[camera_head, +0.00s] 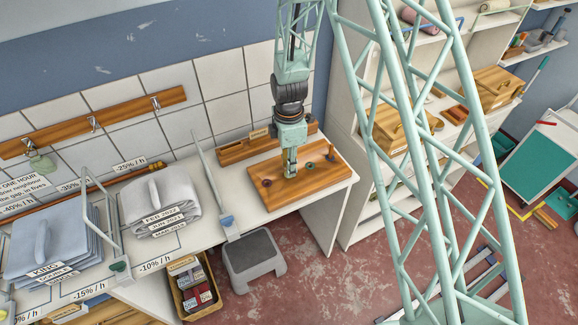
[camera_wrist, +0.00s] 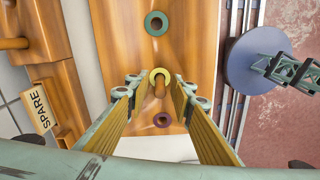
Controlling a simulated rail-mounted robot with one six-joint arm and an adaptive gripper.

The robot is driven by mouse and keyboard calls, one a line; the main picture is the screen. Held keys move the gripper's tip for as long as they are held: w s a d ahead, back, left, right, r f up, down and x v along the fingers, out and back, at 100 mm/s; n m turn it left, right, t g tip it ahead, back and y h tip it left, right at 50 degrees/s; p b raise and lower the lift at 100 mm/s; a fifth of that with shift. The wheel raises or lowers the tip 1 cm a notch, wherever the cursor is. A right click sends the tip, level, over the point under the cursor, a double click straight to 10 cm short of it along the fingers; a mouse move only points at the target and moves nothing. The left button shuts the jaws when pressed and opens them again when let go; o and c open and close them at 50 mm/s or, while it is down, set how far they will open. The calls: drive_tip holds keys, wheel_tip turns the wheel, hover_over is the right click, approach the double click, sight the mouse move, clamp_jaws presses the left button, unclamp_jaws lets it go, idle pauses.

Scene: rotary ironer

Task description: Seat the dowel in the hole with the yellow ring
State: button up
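The brown wooden board (camera_head: 325,175) lies on the white table and also fills the middle of the wrist view (camera_wrist: 185,45). My gripper (camera_wrist: 160,93) is open, one finger on each side of the dowel, with a gap on both sides. In the head view my gripper (camera_head: 290,171) hides the yellow ring and dowel.
A wooden rack labelled SPARE (camera_wrist: 40,108) stands beside the board, against the wall. A dark upright piece (camera_head: 331,153) stands at the board's right end. Folded grey cloth (camera_head: 160,205) lies on the table to the left. A grey stool (camera_head: 252,257) stands in front.

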drive_tip(key=shift+r, duration=0.15)
drive_tip(key=shift+w+r+b, duration=0.1)
drive_tip(key=shift+r+b, duration=0.5)
drive_tip(key=shift+r, duration=5.35)
drive_tip(key=shift+r, duration=0.15)
